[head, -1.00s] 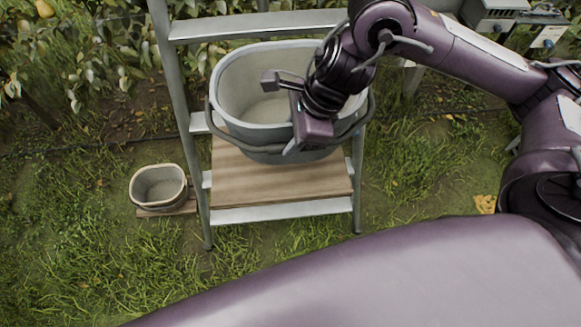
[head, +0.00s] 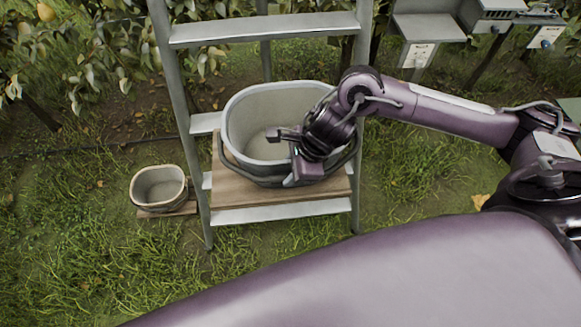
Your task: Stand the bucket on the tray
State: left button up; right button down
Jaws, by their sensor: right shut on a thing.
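The bucket (head: 245,125) is a large grey oval pail, open at the top and empty, with a dark handle around its front. It is upright over the wooden tray (head: 240,190) on the ladder. Its base looks to be at the tray, but the gripper and handle partly hide the contact, so I cannot tell if it rests there. My right gripper (head: 291,158) is at the bucket's front right side, shut on the handle or rim; the exact grip is hard to see. My left gripper is not in view.
The metal ladder (head: 182,100) frames the tray, with a rung (head: 265,28) above and a lower step (head: 280,211). A small pail (head: 158,187) stands on a board in the grass at left. Leafy branches are behind; grey boxes (head: 428,27) stand at upper right.

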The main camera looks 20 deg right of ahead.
jog(key=c, duration=1.1)
grip_release()
jog(key=shift+d+r, duration=0.1)
jog(key=shift+d+r+b, duration=0.1)
jog(key=shift+r+b, duration=0.2)
jog(key=b+v, duration=0.3)
jog(key=v, duration=0.8)
jog(key=shift+s, duration=0.15)
